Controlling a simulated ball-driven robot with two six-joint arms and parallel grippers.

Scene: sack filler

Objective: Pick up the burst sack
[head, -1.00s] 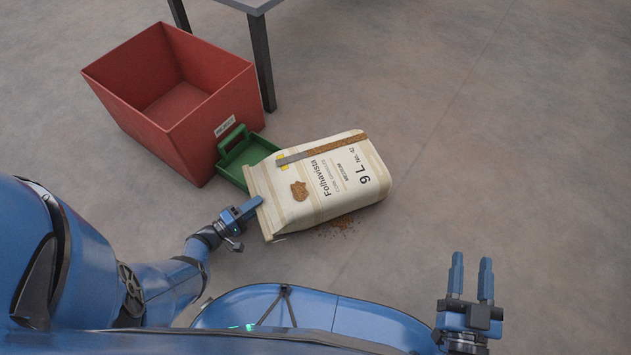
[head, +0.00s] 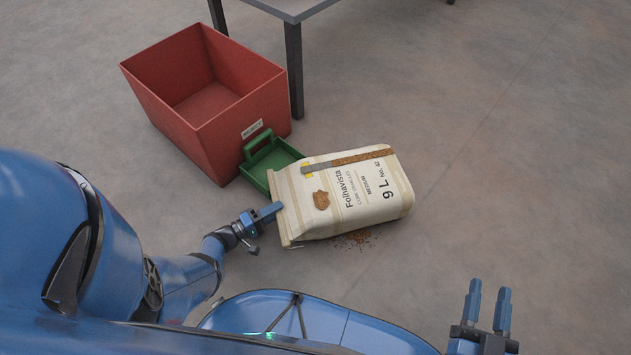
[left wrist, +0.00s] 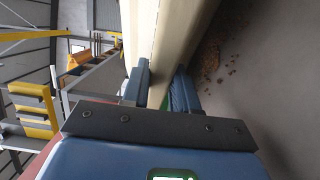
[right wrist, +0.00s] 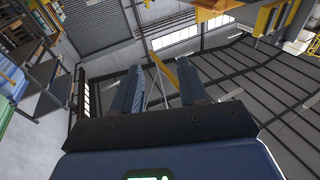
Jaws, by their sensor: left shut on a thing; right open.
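The burst sack (head: 350,205) is cream with "Folhavista" and "9 L" printing and lies on its side on the floor in the head view. My right gripper (head: 487,306) is open and empty at the lower right, away from the sack. The right wrist view shows its fingers (right wrist: 160,90) apart with nothing between them.
A red bin (head: 245,130) with a label stands behind and left of the sack. A green scoop or tray (head: 258,172) lies between bin and sack, partly hidden. Spilled granules (head: 355,239) lie by the sack. A table leg (head: 294,70) stands behind. Floor to the right is clear.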

